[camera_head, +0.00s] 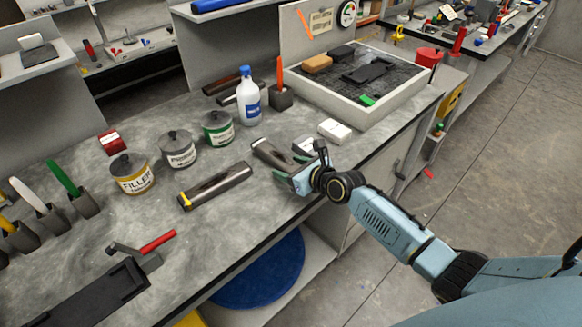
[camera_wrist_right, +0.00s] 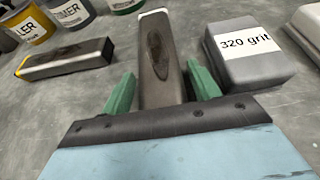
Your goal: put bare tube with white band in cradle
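The bare tube with white band (camera_head: 272,153) lies on the grey bench, a dark metal square tube. In the wrist view the tube (camera_wrist_right: 162,60) runs away from me, its white band (camera_wrist_right: 154,12) at the far end. My right gripper (camera_head: 284,178) is at the tube's near end. Its green fingers (camera_wrist_right: 161,80) stand apart, one on each side of the tube, with no clear grip on it. A black fixture with a red-handled clamp (camera_head: 95,297), probably the cradle, sits at the lower left and is empty. My left gripper is out of view.
A yellow-banded tube (camera_head: 215,186) lies left of the white-banded one. A 320 grit block (camera_wrist_right: 248,55) is close to the right finger. Bench space before the yellow-banded tube is clear.

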